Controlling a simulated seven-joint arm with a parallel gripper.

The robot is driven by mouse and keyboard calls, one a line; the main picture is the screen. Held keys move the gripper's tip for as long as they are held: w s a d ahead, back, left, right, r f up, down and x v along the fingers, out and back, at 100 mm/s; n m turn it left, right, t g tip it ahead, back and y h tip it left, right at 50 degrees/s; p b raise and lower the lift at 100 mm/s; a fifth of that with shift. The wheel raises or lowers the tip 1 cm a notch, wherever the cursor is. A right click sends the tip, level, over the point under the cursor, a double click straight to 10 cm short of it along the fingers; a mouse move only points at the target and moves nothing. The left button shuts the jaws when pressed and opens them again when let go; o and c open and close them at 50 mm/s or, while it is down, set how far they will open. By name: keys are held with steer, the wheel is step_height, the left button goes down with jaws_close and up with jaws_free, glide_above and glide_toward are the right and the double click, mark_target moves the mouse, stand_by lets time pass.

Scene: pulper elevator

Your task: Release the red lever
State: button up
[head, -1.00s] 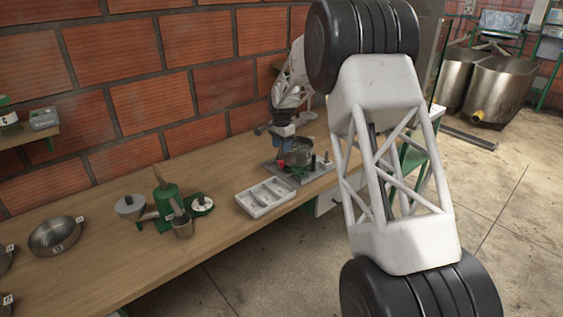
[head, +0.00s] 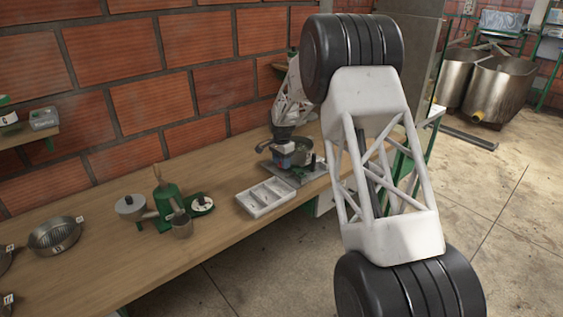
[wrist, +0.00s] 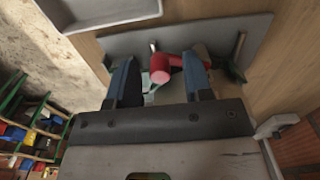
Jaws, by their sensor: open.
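The red lever (wrist: 162,67) shows in the wrist view as a red rounded knob and arm between the two blue fingers of my gripper (wrist: 160,78). The fingers are open, one on each side of it. I cannot tell whether either finger touches it. The lever belongs to a device on a grey metal plate (wrist: 130,44). In the head view my gripper (head: 286,164) is at the device on the bench, and it largely hides the lever there. A metal pot (head: 303,150) sits at the device, beside my gripper.
A white compartment tray (head: 265,198) lies on the wooden bench (head: 110,262) in front of the plate. A green hand device (head: 164,200) and a metal bowl (head: 54,236) stand farther left. The brick wall (head: 190,80) runs behind.

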jaws_close()
steer(key=shift+d, duration=0.1)
steer(key=shift+w+d+n, duration=0.2)
steer(key=shift+d+n, duration=0.05)
steer(key=shift+n, duration=0.6)
steer(key=shift+w+d+n, duration=0.2)
steer(key=shift+d+n, duration=0.1)
steer(key=shift+n, duration=0.5)
steer(key=shift+w+d+n, duration=0.2)
steer(key=shift+d+n, duration=0.05)
steer(key=shift+n, duration=0.6)
jaws_free()
